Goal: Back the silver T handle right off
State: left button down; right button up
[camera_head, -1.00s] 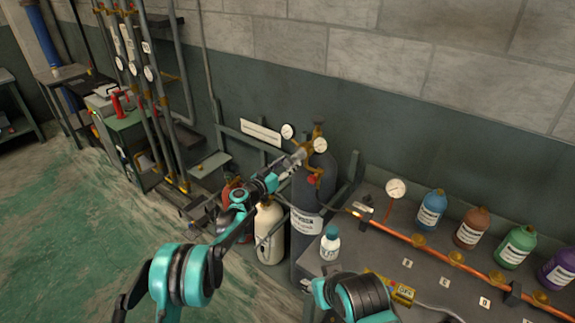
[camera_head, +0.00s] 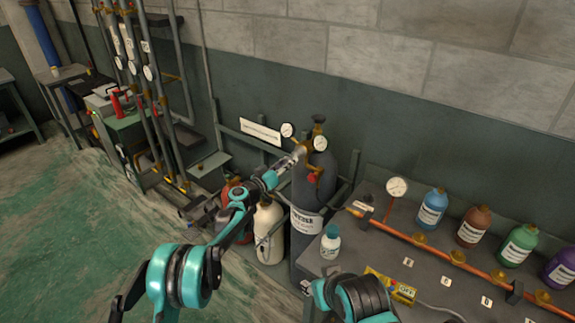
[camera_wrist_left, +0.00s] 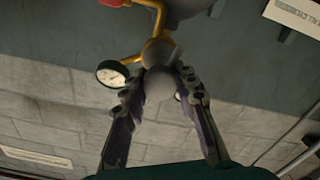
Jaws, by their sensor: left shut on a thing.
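The tall dark grey cylinder (camera_head: 304,226) stands against the wall with a brass regulator (camera_head: 315,165) and round gauges (camera_head: 320,143) at its top. My left gripper (camera_head: 299,152) reaches the regulator from the left. In the left wrist view, both fingers of my left gripper (camera_wrist_left: 163,100) close around a rounded grey-silver piece, the T handle (camera_wrist_left: 159,84), in front of the brass fitting. Its crossbar is not clear, and in the head view the fingers mostly hide the handle. A gauge (camera_wrist_left: 112,74) sits close beside the left finger. My right arm shows at the bottom; its gripper is not visible.
A cream cylinder (camera_head: 268,232) stands left of the dark one, near my forearm. The bench (camera_head: 385,250) at right carries a small white bottle (camera_head: 330,241), a copper pipe (camera_head: 430,245) and several coloured bottles. The floor at left is open.

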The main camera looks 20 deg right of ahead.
pick_arm(q)
jog(key=n+b, duration=0.1)
jog(key=n, duration=0.5)
jog(key=shift+n+b, duration=0.3)
jog(key=shift+b, duration=0.1)
jog(key=n, duration=0.3)
jog(key=shift+n+b, duration=0.3)
jog(key=shift+b, duration=0.05)
jog(key=n, duration=0.3)
jog(key=shift+n+b, duration=0.3)
jog(key=n, duration=0.6)
jog(key=shift+b, duration=0.3)
jog(key=shift+n, duration=1.2)
jog(key=c, duration=2.2)
grip_release()
jog(key=shift+n, duration=0.9)
jog(key=shift+o, duration=0.3)
